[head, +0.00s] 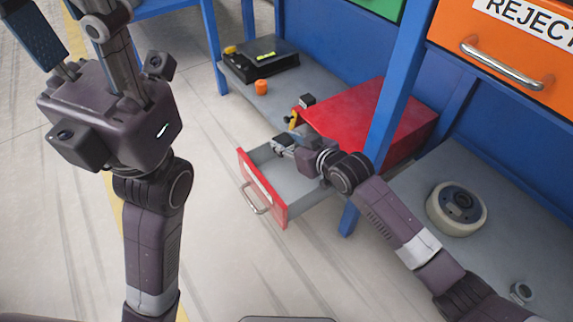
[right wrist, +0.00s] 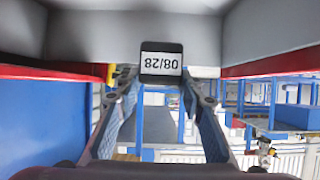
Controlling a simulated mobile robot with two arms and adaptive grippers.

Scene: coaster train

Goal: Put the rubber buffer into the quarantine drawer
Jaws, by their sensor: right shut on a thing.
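The rubber buffer (right wrist: 161,63), a dark block with a white label reading 08/28 upside down, is held between the fingertips of my right gripper (right wrist: 162,84) in the right wrist view. The red quarantine drawer (head: 258,187) is pulled out, with a grey inside that looks empty where it is visible. In the head view my right gripper (head: 296,128) is over the back of the drawer, by the red cabinet (head: 375,110). My left gripper (head: 68,38) is high at the upper left, its fingers apart, clear of the drawer. Its fingertips are partly cut off.
An orange cylinder (head: 261,87) and a black case (head: 262,62) stand on the grey shelf behind the drawer. A pale wheel (head: 457,208) lies on the shelf at right. A blue post (head: 384,110) stands close to my right arm. The floor before the drawer is clear.

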